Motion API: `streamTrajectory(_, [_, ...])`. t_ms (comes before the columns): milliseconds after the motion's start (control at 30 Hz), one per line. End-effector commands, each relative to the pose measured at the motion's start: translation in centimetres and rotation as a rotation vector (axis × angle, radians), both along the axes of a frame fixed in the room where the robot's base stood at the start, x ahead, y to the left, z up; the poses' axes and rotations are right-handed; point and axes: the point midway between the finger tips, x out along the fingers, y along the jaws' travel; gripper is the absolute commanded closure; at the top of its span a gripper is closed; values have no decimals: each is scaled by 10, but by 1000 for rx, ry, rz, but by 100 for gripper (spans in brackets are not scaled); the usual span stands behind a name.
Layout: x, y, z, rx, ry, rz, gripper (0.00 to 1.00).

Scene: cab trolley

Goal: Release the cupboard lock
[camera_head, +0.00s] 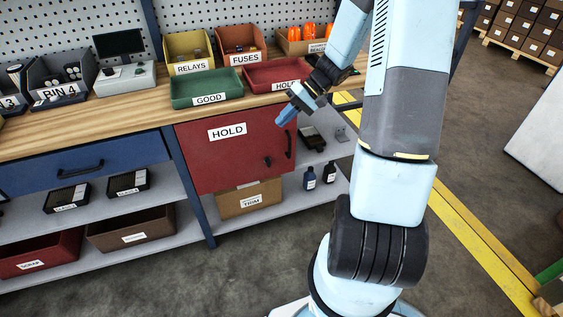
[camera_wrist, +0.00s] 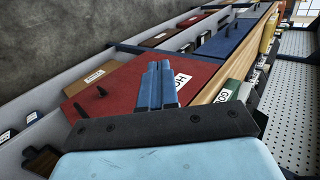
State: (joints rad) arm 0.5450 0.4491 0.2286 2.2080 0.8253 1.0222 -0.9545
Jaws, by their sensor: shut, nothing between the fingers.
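The cupboard is a red door (camera_head: 225,155) labelled HOLD under the bench top; it looks shut. A dark upright handle (camera_head: 288,142) is near its right edge. A small dark latch-like knob (camera_head: 267,161) sits left of and below the handle. The wrist view shows the red door (camera_wrist: 130,85) beyond my fingers, with the knob (camera_wrist: 101,91) and handle (camera_wrist: 79,109) left of them. My gripper (camera_head: 284,118) has blue fingers, shut together and empty, in front of the door's upper right area. It appears apart from the knob. The fingers (camera_wrist: 153,75) hide part of the HOLD label.
A green GOOD tray (camera_head: 207,90) and a red HOLD tray (camera_head: 285,76) stand on the bench top just above the door. A blue drawer (camera_head: 85,160) is to the left. Open shelves (camera_head: 327,183) with bottles are to the right. Floor in front is clear.

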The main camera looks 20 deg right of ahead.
Motion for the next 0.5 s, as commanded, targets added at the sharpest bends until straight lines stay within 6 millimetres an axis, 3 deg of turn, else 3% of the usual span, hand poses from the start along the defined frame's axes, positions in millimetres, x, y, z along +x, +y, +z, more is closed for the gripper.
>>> streamTrajectory(500, [42,-41,-123,358,-66,-215,100])
